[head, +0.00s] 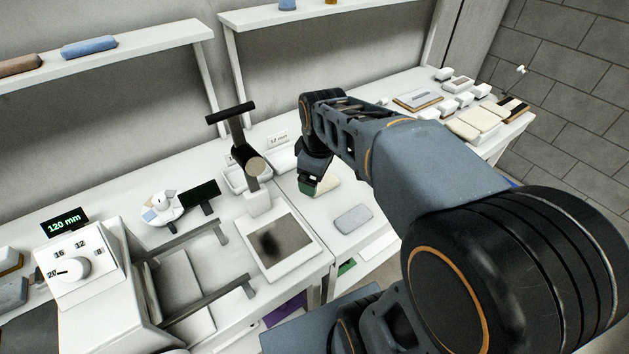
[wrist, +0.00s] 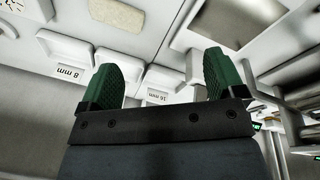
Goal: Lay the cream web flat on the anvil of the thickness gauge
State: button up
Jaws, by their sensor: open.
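A cream web (head: 328,184) lies flat on the white bench just beyond my gripper (head: 309,184), partly hidden by it. In the wrist view a pale speckled pad (wrist: 117,14), apparently this web, lies at the upper left, apart from my fingers. My gripper (wrist: 167,78) is open, its green fingertips spread with nothing between them. A post with a black T-shaped top (head: 236,130) and a square plate with a dark patch (head: 288,238) stand left of my gripper; this looks like the thickness gauge and its anvil. The plate is bare and also shows in the wrist view (wrist: 222,22).
Labelled white trays, including an 8 mm tray (wrist: 66,50) and a 16 mm tray (wrist: 162,82), stand near my gripper. A grey pad (head: 353,218) lies on the bench. A white machine with a dial (head: 78,268) and projecting rails stands left. Cream blocks (head: 474,122) lie far right.

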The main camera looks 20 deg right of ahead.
jog(key=w+d+f+n+g, duration=0.15)
jog(key=w+d+n, duration=0.35)
jog(key=w+n, duration=0.5)
jog(key=n+p, duration=0.1)
send_over(321, 184)
jog(key=shift+g, duration=0.35)
notch_tip(321, 184, down, 7)
jog(key=shift+f, duration=0.2)
jog(key=shift+w+d+f+p, duration=0.1)
jog(key=shift+f+p, duration=0.55)
jog(key=shift+f, duration=2.6)
jog(key=shift+c, duration=0.3)
jog(key=c, duration=0.9)
jog(key=shift+c, duration=0.2)
jog(key=shift+r, duration=0.15)
